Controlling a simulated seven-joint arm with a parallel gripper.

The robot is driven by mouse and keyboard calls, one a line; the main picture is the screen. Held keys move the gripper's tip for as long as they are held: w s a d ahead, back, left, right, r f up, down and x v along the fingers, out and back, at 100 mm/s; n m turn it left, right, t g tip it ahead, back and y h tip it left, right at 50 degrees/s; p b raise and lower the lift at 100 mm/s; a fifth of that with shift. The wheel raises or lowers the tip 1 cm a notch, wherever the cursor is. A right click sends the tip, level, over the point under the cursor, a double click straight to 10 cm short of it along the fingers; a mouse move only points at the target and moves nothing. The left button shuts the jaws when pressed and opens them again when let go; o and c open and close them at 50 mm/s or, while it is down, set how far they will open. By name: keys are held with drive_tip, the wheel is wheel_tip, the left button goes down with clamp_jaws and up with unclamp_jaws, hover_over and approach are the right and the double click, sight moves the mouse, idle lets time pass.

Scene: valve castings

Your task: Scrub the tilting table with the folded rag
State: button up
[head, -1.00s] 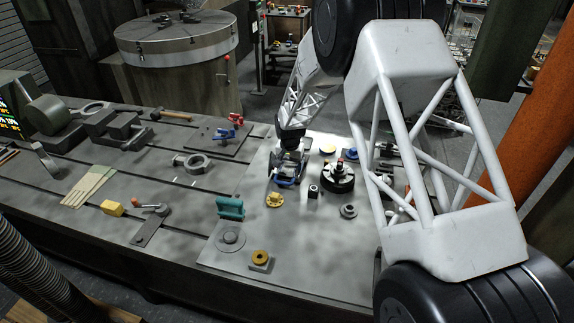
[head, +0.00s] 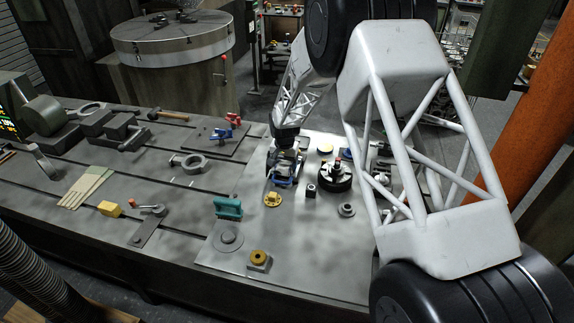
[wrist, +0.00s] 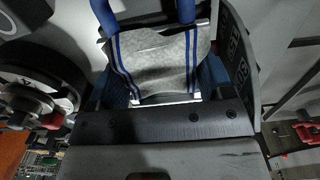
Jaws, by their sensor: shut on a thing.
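My gripper (head: 284,177) is at the far left part of a light grey plate (head: 315,240) on the bench, which I take to be the tilting table. The gripper is shut on the folded rag (wrist: 158,65), a grey cloth with blue stripes. In the wrist view the rag spans between the blue fingers. In the head view the rag is small and mostly hidden by the gripper; I cannot tell whether it touches the plate. The plate shows dark smudges.
A black round fixture (head: 335,177), a small dark block (head: 311,190), a yellow flanged part (head: 272,199) and a grey ring part (head: 346,210) stand near the gripper. The plate's front middle is clear.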

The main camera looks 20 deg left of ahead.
idle(0.6)
drive_tip(key=shift+d+f, duration=0.1)
drive_tip(key=shift+d, duration=0.7)
drive_tip(key=shift+a, duration=0.1)
drive_tip(key=shift+a, duration=0.8)
drive_tip(key=shift+d, duration=0.2)
drive_tip(key=shift+d+f, duration=0.1)
drive_tip(key=shift+d, duration=0.6)
